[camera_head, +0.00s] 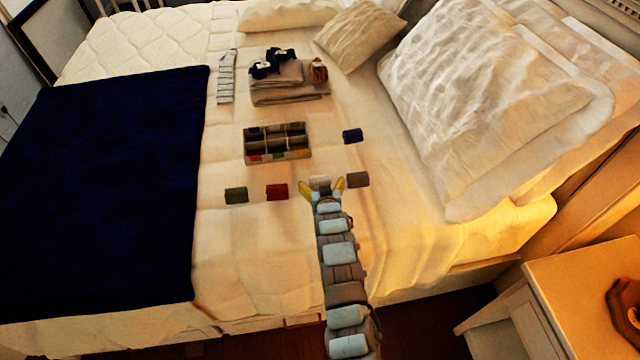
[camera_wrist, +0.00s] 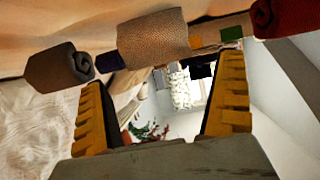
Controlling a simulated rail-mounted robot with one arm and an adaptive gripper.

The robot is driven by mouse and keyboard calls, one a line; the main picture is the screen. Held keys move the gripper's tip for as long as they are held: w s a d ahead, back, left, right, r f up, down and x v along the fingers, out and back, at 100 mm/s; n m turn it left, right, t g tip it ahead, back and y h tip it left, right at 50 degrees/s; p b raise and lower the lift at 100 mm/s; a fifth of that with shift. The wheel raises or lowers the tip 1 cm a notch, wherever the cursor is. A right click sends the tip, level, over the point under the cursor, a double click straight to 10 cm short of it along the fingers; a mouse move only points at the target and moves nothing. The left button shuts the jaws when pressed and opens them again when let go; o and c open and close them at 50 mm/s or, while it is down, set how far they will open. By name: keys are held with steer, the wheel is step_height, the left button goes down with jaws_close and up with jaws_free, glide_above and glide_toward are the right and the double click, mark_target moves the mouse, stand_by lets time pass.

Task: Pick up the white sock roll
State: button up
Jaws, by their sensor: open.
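The white sock roll (camera_head: 320,182) lies on the bed and looks pale beige. In the head view it is partly hidden by my gripper (camera_head: 323,187), whose yellow fingers stand at either side of its near edge. In the wrist view the sock roll (camera_wrist: 152,38) is large and close, just beyond the fingertips and above the gap between them. My gripper (camera_wrist: 163,80) is open with nothing between its fingers. I cannot tell whether a finger touches the roll.
A grey roll (camera_head: 357,180) lies close to the right, a navy roll (camera_head: 352,136) behind it. Red (camera_head: 277,192) and green (camera_head: 236,195) rolls lie to the left. A divided organizer box (camera_head: 309,153) with rolls stands behind. Folded clothes (camera_head: 290,95) lie farther back.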

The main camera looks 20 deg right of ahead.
mark_target(320, 180)
steer(key=shift+b+x, duration=0.4)
steer(key=shift+x, duration=0.75)
steer(key=shift+w+f, duration=0.15)
steer(key=shift+w, duration=0.15)
steer(key=c, duration=1)
